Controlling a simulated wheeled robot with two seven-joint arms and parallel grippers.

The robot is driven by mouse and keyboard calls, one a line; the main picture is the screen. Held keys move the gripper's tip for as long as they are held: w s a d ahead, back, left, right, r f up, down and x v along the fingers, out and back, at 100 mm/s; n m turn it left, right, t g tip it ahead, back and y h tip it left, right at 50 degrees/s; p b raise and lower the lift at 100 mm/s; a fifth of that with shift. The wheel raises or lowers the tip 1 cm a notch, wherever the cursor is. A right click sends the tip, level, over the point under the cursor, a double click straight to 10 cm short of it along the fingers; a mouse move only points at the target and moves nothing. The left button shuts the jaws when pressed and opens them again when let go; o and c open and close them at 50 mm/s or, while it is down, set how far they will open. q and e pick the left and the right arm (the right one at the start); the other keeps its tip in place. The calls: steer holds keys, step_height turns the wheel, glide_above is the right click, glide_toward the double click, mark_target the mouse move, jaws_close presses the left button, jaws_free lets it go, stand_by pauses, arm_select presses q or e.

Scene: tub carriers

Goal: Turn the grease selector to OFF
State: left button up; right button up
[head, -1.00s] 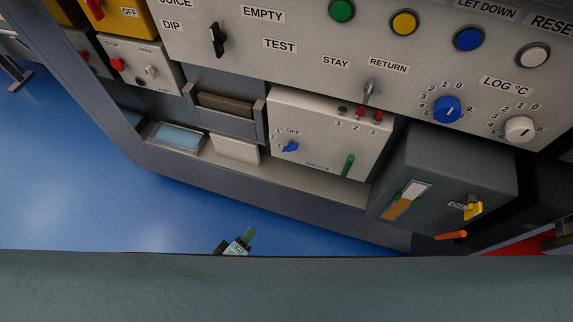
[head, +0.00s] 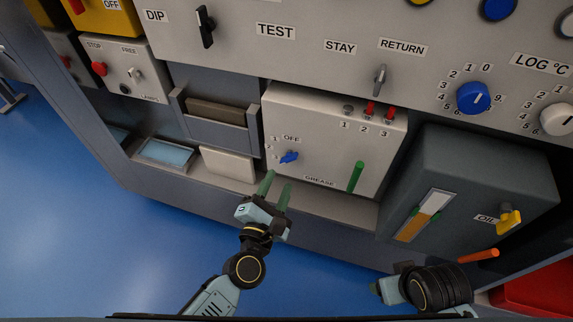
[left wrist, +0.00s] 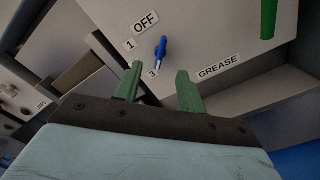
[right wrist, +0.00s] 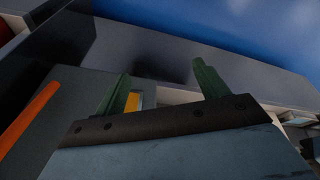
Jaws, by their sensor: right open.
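The grease selector is a small blue knob (head: 289,157) on the white box (head: 330,120) labelled GREASE. OFF is printed above it, with numbers to its left. The knob also shows in the left wrist view (left wrist: 161,47), its handle slanted and not pointing straight at the OFF label. My left gripper (head: 276,186) is open and empty, just below and left of the knob, apart from it. In the left wrist view the knob lies beyond the gap between the fingertips. My right gripper (right wrist: 165,82) is open and empty, low in front of the grey oil box.
A green lever (head: 356,177) sticks out of the white box, right of the knob. The grey oil box (head: 480,175) with a yellow tap and an orange lever (head: 478,255) stands to the right. A ledge (head: 330,208) runs below the white box. Blue floor is clear at the left.

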mark_target(287, 162)
arm_select(q)
steer(key=b+x, duration=0.1)
steer(key=x, duration=0.6)
steer(key=shift+f, duration=0.1)
arm_select(e)
steer(key=r, duration=0.3)
steer(key=shift+s+a, duration=0.2)
steer(key=shift+a, duration=0.2)
arm_select(q)
jaws_close()
